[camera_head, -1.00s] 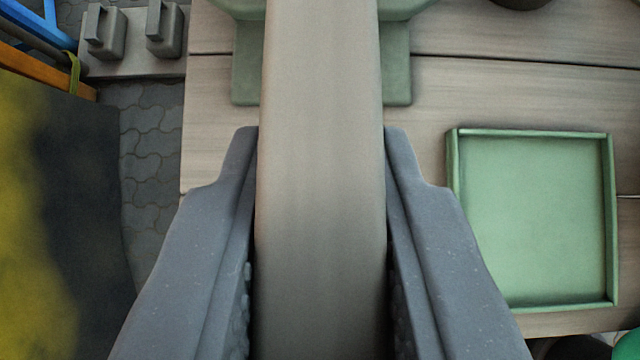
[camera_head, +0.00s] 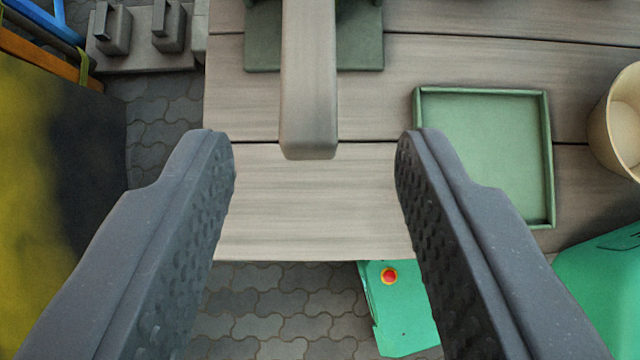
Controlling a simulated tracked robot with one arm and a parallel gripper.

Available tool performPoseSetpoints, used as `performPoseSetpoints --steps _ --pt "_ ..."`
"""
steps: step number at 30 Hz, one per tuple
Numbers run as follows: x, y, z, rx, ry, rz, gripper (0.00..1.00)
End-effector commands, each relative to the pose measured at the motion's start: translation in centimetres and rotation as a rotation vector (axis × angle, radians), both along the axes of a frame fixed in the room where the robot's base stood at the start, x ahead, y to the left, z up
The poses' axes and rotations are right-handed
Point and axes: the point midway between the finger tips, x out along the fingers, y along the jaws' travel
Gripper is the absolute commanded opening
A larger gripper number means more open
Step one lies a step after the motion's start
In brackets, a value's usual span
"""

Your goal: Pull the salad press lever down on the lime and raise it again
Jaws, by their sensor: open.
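The salad press lever (camera_head: 309,100) is a thick beige-grey bar. It reaches down from the top edge of the view and its blunt end lies over the plank table, between and beyond my fingertips. The green press base (camera_head: 360,45) shows behind the lever at the top, and the rest of the press is cut off. My gripper (camera_head: 315,155) is wide open and empty, with clear gaps on both sides of the lever end. The lime is not in view.
A green square tray (camera_head: 485,160) lies on the plank table (camera_head: 310,205) to the right. A cream bowl (camera_head: 620,120) is at the right edge. Grey blocks (camera_head: 150,35) stand top left. Paving (camera_head: 270,305) shows below the table's front edge.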

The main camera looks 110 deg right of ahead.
Motion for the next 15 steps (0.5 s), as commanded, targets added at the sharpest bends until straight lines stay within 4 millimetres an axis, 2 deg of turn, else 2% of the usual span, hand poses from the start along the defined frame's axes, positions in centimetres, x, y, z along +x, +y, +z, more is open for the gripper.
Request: performPoseSetpoints --steps 6,15 --pt "0.8 2.3 2.7 -0.002 -0.005 0.005 0.42" --pt "0.9 3.4 3.7 0.000 0.000 0.001 0.42"
